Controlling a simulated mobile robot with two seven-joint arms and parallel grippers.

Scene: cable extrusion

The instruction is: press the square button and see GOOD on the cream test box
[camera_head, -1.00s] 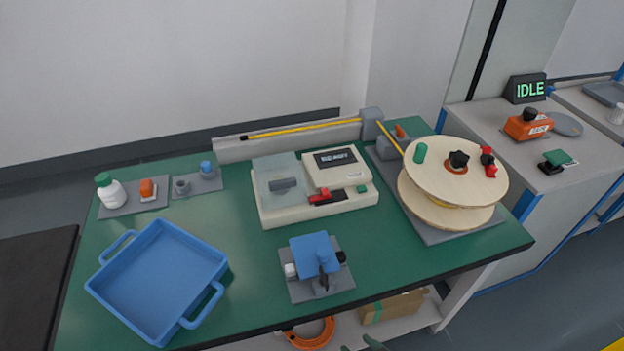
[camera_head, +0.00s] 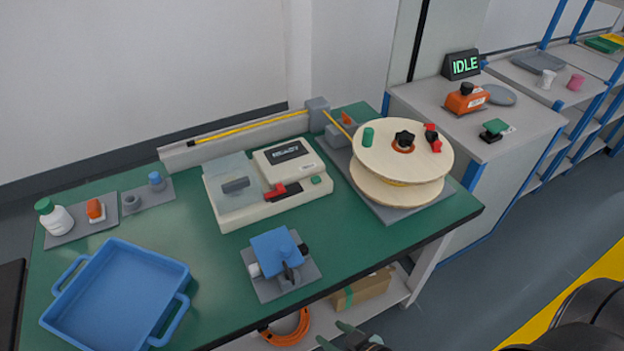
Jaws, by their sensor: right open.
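The cream test box (camera_head: 238,208) sits at the middle of the green table. Its dark display (camera_head: 285,150) appears to read READY. A small green button (camera_head: 316,181) is at its front right corner, and a red lever (camera_head: 278,191) is left of the button. A clear lid with a grey handle (camera_head: 236,185) covers its left part. My right gripper (camera_head: 340,337) shows only partly at the bottom edge, open, low in front of the table and well apart from the box. My left gripper is out of view.
A wooden cable reel (camera_head: 385,158) stands right of the box. A blue clamp fixture (camera_head: 276,250) is in front of it. A blue tray (camera_head: 115,295) is at the front left. An IDLE sign (camera_head: 462,65) stands on the side bench (camera_head: 520,130). Green table surface is bare right of the fixture.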

